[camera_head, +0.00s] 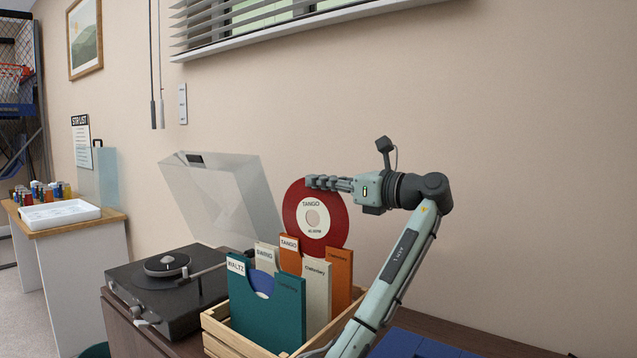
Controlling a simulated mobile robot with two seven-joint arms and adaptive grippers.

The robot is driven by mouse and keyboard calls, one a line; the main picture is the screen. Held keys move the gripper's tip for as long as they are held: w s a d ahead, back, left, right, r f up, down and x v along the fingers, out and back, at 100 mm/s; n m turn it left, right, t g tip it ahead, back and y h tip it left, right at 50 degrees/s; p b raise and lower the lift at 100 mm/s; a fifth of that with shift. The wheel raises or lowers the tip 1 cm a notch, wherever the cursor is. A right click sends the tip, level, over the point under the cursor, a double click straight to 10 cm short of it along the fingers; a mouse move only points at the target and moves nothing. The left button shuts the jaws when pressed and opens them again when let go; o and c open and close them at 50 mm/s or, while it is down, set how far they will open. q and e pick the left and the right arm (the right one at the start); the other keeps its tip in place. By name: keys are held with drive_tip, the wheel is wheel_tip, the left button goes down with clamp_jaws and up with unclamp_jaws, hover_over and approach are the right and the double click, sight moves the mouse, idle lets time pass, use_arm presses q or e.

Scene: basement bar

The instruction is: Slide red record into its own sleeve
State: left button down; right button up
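The red record (296,212) has a white TANGO label and is held upright above the wooden crate (238,341). The orange TANGO sleeve (341,275) stands at the back of the crate, directly below the record. The sleeve's left tab overlaps the record's lower left edge in the picture. I cannot tell whether the record's bottom edge is inside the sleeve or just above or behind it.
The cream SWING sleeve (317,287) and teal WALTZ sleeve (285,315), with a blue record in it, stand in front. A turntable (140,291) with its clear lid (215,195) raised is to the left. A blue object (415,346) lies at lower right.

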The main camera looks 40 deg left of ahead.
sight(319, 211)
use_arm(q)
drive_tip(key=shift+f, duration=0.6)
idle(1.3)
drive_tip(key=shift+f, duration=0.35)
drive_tip(key=shift+f, duration=1)
idle(1.1)
drive_tip(key=shift+f, duration=0.45)
drive_tip(key=shift+f, duration=0.25)
drive_tip(key=shift+f, duration=0.35)
drive_tip(key=shift+f, duration=0.1)
idle(0.7)
drive_tip(key=shift+f, duration=0.85)
drive_tip(key=shift+f, duration=0.25)
